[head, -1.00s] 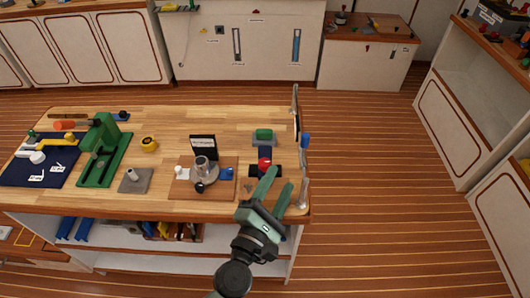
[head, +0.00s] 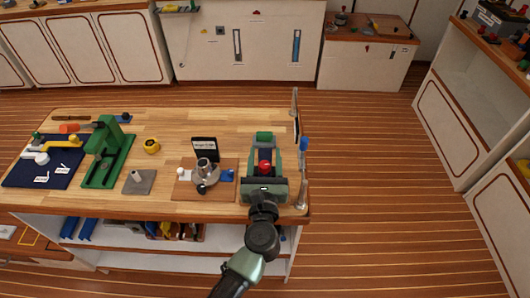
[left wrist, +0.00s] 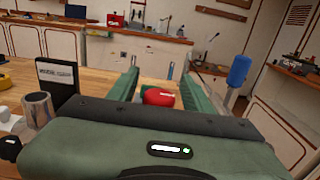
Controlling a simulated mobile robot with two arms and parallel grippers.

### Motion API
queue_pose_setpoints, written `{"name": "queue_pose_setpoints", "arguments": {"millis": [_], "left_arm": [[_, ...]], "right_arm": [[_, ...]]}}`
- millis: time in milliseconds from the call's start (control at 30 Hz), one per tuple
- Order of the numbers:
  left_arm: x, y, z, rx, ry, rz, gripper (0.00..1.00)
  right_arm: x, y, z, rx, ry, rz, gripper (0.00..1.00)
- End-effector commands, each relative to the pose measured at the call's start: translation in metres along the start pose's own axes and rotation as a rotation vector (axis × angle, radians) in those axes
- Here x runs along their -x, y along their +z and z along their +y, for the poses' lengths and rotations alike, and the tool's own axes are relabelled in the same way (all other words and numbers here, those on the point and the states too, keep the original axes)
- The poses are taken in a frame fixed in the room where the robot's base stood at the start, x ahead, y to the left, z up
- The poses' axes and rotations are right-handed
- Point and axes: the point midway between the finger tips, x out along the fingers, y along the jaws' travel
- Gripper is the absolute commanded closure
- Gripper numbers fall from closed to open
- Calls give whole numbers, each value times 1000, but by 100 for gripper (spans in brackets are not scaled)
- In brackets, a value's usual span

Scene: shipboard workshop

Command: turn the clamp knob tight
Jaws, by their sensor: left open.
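A red knob (head: 265,167) sits on a dark clamp fixture near the right end of the wooden bench; I take it for the clamp knob. A green block (head: 264,136) lies just behind it. My left gripper (head: 263,151) is open, its two green fingers pointing away from me, one on each side of the knob. In the left wrist view the red knob (left wrist: 157,96) shows between the fingers, with its lower part hidden by the gripper body. I see no clear contact between fingers and knob. My right gripper is not in view.
A round metal piece on a wooden board (head: 184,190) stands left of the gripper, with a black sign (head: 205,149) behind it. A blue-topped post (head: 304,144) and an upright panel stand close on the right, at the bench end. The back middle of the bench is clear.

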Motion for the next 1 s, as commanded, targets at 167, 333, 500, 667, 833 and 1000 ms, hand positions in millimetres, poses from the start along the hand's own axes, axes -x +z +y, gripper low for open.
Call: {"name": "queue_pose_setpoints", "arguments": {"millis": [167,333,500,667,833,1000], "left_arm": [[-5,0,0,0,0,1,50],[-5,0,0,0,0,0,53],[-5,0,0,-1,0,0,100],[-5,0,0,-1,-2,0,100],[-5,1,0,-2,-30,-1,100],[-4,2,-2,-4,-107,-1,100]], "right_arm": [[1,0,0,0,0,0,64],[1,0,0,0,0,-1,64],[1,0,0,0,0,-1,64],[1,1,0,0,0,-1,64],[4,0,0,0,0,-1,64],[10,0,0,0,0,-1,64]]}}
